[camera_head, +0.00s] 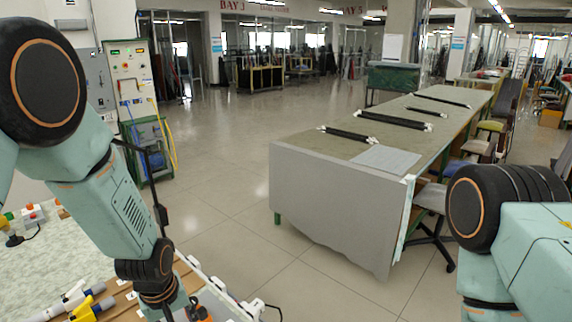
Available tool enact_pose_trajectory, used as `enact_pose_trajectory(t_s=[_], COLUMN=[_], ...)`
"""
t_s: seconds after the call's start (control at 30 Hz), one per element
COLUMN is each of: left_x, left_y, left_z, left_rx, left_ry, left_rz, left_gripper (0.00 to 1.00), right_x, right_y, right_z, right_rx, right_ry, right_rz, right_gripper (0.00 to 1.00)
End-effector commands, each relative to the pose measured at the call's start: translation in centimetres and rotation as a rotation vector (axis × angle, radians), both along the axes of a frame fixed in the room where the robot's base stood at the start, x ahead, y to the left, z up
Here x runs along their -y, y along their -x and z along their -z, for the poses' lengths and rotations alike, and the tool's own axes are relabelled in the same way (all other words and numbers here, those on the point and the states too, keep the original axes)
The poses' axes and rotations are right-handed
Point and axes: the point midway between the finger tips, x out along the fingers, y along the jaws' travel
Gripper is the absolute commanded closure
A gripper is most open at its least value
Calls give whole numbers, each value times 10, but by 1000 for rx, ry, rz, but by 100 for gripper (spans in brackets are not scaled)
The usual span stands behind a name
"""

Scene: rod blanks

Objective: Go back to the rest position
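My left arm comes in from the left and bends down toward the near bench. Its wrist meets the bottom edge, and I cannot make out any gripper fingers there. Only part of my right arm shows at the lower right, and its gripper is out of the frame. Black rods with white ends lie apart on the long grey-green table: a near one (351,134), a middle one (394,122) and a far one (442,101).
The near bench (45,262) at lower left holds a yellow-and-white tool (92,308) and a small button box (33,214). The long table (335,206) stands ahead, with chairs (432,198) along its right side. A control cabinet (130,80) stands at left. Open floor (225,170) lies between.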

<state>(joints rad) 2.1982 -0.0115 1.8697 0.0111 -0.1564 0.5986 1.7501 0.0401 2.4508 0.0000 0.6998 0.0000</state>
Motion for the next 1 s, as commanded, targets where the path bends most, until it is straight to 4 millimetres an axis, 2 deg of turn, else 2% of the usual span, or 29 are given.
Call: enact_pose_trajectory(t_s=[0.13,0.27,0.4,0.6,0.83,0.9,1.0], left_x=[-1,-3,-4,-5,-6,-6,-6], left_y=[9,40,96,178,269,284,295], left_z=[19,64,125,192,250,262,273], left_rx=[64,98,103,49,-97,-131,-156], left_ry=[-26,-60,-96,-108,-65,-54,-46], left_rz=[124,260,414,541,563,562,560], left_gripper=[55,55,55,55,55,55,55], right_x=[0,0,0,0,-1,-1,-1], right_y=[-1,-1,-1,-1,-2,-2,-2], right_z=[7,29,61,103,145,153,160], right_rx=[1,2,1,0,1,1,1], right_ry=[0,0,0,0,0,0,0], right_rz=[0,0,0,0,0,0,0], right_gripper=[60,60,60,60,60,60,60])
